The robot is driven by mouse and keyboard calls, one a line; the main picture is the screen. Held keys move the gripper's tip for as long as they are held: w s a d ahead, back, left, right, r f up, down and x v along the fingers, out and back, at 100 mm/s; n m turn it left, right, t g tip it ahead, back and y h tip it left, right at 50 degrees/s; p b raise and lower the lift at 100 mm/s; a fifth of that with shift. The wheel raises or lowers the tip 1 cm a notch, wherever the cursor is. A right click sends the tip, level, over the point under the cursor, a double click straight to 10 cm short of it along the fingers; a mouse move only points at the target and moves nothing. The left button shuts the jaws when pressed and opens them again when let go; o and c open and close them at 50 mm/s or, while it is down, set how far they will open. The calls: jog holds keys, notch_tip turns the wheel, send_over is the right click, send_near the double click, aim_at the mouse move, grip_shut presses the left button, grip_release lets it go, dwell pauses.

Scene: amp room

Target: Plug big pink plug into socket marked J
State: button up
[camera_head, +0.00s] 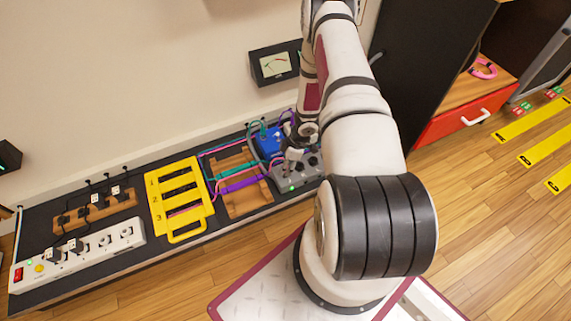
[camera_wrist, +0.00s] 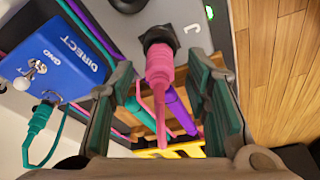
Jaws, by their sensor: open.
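The big pink plug (camera_wrist: 160,68) shows in the wrist view with its front end at a dark round socket (camera_wrist: 158,38). A white letter J (camera_wrist: 193,28) is printed on the grey box beside that socket. The plug looks seated in the socket, in line with it; how deep I cannot tell. A pink cable trails from its rear. My gripper (camera_wrist: 164,75) is open, with one finger on each side of the plug and gaps between. In the head view my gripper (camera_head: 294,155) is over the grey box (camera_head: 284,186), and the plug is hidden or too small to tell.
A blue box (camera_wrist: 55,62) marked DIRECT, with a teal plug, stands close by. Purple, teal and pink cables cross a wooden rack (camera_head: 238,170). A yellow slotted rack (camera_head: 180,200) and a white power strip (camera_head: 92,252) lie farther left. A wall is behind.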

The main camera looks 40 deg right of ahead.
jog(key=v, duration=1.2)
dwell(0.4)
